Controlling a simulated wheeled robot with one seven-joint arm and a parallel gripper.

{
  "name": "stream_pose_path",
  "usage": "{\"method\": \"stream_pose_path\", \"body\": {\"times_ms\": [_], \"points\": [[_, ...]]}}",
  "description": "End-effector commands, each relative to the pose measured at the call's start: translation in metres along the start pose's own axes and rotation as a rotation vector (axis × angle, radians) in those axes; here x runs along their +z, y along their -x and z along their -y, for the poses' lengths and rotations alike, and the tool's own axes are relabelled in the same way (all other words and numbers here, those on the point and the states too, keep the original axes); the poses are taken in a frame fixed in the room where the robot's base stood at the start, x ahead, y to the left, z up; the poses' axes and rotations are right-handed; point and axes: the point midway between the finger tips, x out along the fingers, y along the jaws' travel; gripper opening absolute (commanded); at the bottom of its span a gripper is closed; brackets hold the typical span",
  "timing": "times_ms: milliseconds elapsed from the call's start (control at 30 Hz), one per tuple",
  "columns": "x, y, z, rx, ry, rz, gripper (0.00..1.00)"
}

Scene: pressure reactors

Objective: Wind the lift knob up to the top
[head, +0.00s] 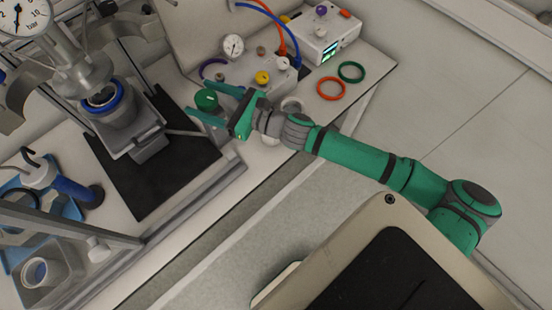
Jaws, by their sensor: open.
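A round green knob (206,100), which looks like the lift knob, sits at the right side of the reactor stand. My gripper (203,97) is open, with one finger on either side of the knob as seen from above. I cannot tell whether the fingers touch it. A grey vessel with a blue ring (112,112) sits on the grey lift carriage (151,145), below the steel reactor head (82,68). The knob's shaft and its mounting are mostly hidden.
A grey box with a gauge and small knobs (245,75) stands just behind my gripper. A white controller (322,40), a red ring (331,90) and a green ring (351,71) lie farther right. A blue tray (22,255) is at left. The black mat (170,180) has bare room.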

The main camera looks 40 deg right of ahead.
Motion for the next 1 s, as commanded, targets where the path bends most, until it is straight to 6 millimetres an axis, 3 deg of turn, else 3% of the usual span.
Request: {"method": "stream_pose_path", "body": {"times_ms": [267, 1000], "points": [[-0.001, 0.0, 0.001, 0.108, 0.003, -0.004, 0.65], [-0.004, 0.112, 0.01, 0.104, -0.02, -0.005, 0.65]]}}
